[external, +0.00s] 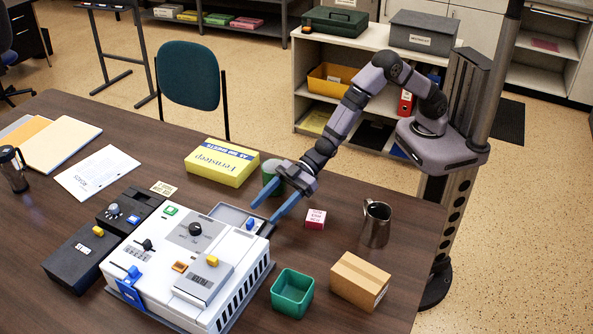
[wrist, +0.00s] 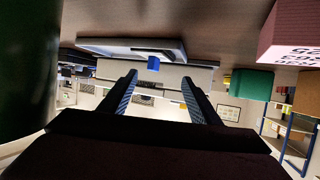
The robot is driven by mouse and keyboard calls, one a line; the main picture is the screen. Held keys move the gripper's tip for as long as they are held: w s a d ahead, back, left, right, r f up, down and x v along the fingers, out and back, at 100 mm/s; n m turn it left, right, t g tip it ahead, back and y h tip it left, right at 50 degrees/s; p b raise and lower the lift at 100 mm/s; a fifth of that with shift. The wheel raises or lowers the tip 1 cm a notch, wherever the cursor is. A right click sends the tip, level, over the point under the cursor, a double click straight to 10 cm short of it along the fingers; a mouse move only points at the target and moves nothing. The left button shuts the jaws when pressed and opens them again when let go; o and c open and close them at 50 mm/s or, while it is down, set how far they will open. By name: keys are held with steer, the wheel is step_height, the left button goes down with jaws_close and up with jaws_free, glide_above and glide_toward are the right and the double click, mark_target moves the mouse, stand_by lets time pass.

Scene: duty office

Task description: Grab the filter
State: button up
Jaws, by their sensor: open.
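No item in view is clearly marked as the filter, and I cannot tell which one it is. My gripper (external: 264,213) is open, its two blue fingers pointing toward the grey tray (external: 229,214) at the back right of the white machine (external: 190,245). Nothing is visible between the fingers in the wrist view (wrist: 160,76). A small pink box (external: 315,219) with printed writing stands right of the gripper; it also shows at the top right of the wrist view (wrist: 285,30). A green cylinder (external: 270,171) stands just behind the fingers, partly hidden by my gripper.
A yellow box (external: 222,163) lies behind the machine. A metal jug (external: 375,224), a cardboard box (external: 360,281) and an open green bin (external: 292,293) stand to the right. A black unit (external: 82,256) adjoins the machine's left.

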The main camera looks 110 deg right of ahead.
mark_target(250, 227)
steer(key=shift+x, duration=0.75)
steer(key=shift+p+x, duration=0.45)
steer(key=shift+x, duration=2.15)
steer(key=shift+d+f, duration=0.1)
steer(key=shift+f, duration=0.05)
steer(key=shift+s, duration=0.1)
jaws_close()
